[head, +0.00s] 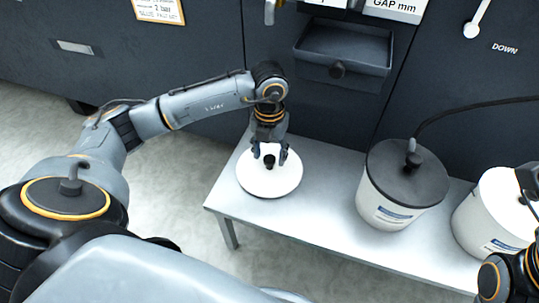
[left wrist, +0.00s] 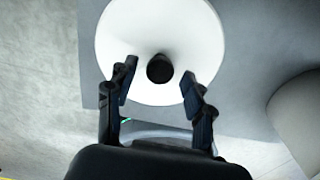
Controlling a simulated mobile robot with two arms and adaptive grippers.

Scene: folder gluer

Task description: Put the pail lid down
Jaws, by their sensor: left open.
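The pail lid is a white disc (head: 270,184) with a black knob (head: 269,161). It lies on the left part of the grey bench (head: 323,220). My left gripper (head: 270,155) is open over the lid, with its fingers on either side of the knob. In the left wrist view the white lid (left wrist: 160,35) and knob (left wrist: 160,69) show between and beyond the open fingertips (left wrist: 157,85), with clear gaps to the knob. Part of my right arm shows at the lower right edge; its fingers cannot be made out clearly.
A white pail with a dark lid (head: 405,180) and a hose stands on the bench to the right. Another white pail (head: 485,220) stands beyond it near the right edge. The dark machine front with an open tray (head: 343,68) rises behind the bench.

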